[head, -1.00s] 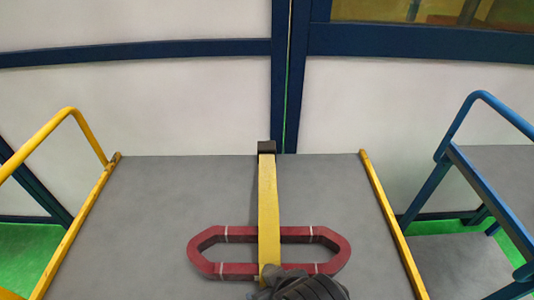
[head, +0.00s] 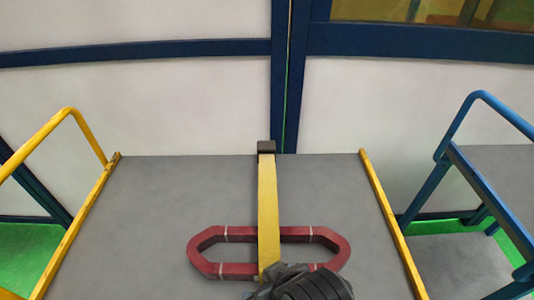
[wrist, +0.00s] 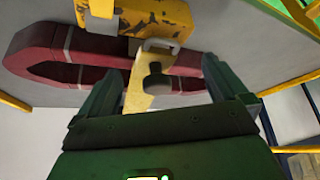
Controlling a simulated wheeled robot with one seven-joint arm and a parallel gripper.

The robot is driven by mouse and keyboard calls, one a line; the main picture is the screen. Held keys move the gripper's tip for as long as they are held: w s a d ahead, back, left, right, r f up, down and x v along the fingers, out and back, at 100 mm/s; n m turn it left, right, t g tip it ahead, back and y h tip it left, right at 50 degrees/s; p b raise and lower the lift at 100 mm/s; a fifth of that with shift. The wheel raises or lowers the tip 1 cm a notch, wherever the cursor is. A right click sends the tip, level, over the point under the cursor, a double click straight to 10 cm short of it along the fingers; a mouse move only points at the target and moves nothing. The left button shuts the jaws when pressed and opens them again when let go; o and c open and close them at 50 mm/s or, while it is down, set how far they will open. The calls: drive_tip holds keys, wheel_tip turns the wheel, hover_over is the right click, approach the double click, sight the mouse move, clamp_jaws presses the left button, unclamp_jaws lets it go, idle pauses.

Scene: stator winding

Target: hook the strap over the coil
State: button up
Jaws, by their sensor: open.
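The red coil (head: 205,240), an elongated ring with pale bands, lies on the grey table; it also shows in the wrist view (wrist: 45,50). The yellow strap (head: 267,200) runs across the coil's middle from a dark block at the table's far edge. In the wrist view its pale yellow part (wrist: 137,98) shows between my fingers, with a dark knob (wrist: 156,82) and a small metal loop (wrist: 160,45) near it. My gripper (wrist: 161,68) is open, one finger either side of the knob, without visible contact. My dark wrist hides the strap's near end in the head view.
A worn orange-yellow block (wrist: 155,18) is close beyond the fingers in the wrist view. Yellow rails (head: 80,225) (head: 395,225) edge the grey table (head: 160,200) on both sides. A blue-railed platform (head: 460,265) stands at the right. The table around the coil is clear.

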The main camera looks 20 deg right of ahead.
drive_tip(key=shift+r, duration=2.85)
